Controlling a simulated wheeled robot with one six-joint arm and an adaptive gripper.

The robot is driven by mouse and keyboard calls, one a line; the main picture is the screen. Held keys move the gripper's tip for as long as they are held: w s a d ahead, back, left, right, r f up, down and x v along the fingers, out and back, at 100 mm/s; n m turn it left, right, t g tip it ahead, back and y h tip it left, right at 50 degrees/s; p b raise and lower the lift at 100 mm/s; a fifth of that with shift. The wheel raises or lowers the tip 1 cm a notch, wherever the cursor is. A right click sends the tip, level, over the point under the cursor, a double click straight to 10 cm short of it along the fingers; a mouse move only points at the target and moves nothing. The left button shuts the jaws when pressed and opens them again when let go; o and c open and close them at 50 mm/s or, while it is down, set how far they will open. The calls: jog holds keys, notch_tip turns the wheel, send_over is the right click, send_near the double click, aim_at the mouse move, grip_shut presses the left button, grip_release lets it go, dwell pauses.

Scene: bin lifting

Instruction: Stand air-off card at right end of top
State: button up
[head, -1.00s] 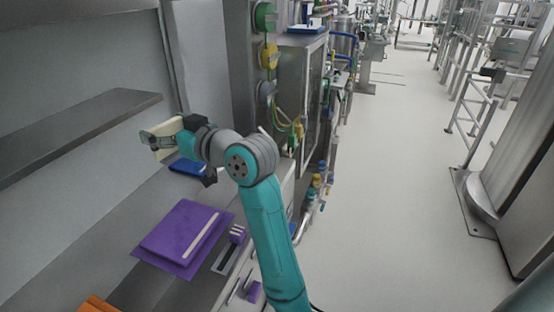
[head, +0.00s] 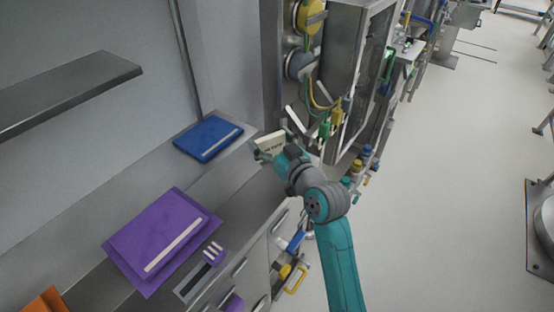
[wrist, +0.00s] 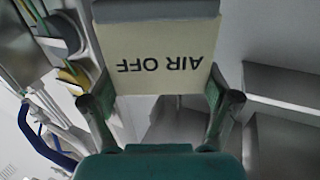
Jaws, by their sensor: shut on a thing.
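The cream air-off card (head: 271,142) is in my gripper (head: 268,150), which is shut on it. In the wrist view the card (wrist: 160,62) shows the words AIR OFF upside down, with a grey strip along its upper edge in the picture and a gripper finger at each side. In the head view my gripper holds the card near the right end of the grey bench top (head: 228,183), right of the blue folder. I cannot tell how far the card is above the top.
A blue folder (head: 207,136) and a purple folder (head: 160,240) lie on the bench. A shelf (head: 70,90) juts from the wall at the upper left. A steel cabinet (head: 352,70) with coloured hoses stands just beyond the bench end. Bare top lies between the folders.

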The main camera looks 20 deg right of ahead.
aim_at(271, 152)
notch_tip(271, 152, down, 4)
jog(key=shift+d+f, duration=0.1)
jog(key=shift+f, duration=2.45)
jog(key=shift+f, duration=0.1)
jog(key=o, duration=0.9)
jog(key=shift+o, duration=0.2)
jog(key=v, duration=1.2)
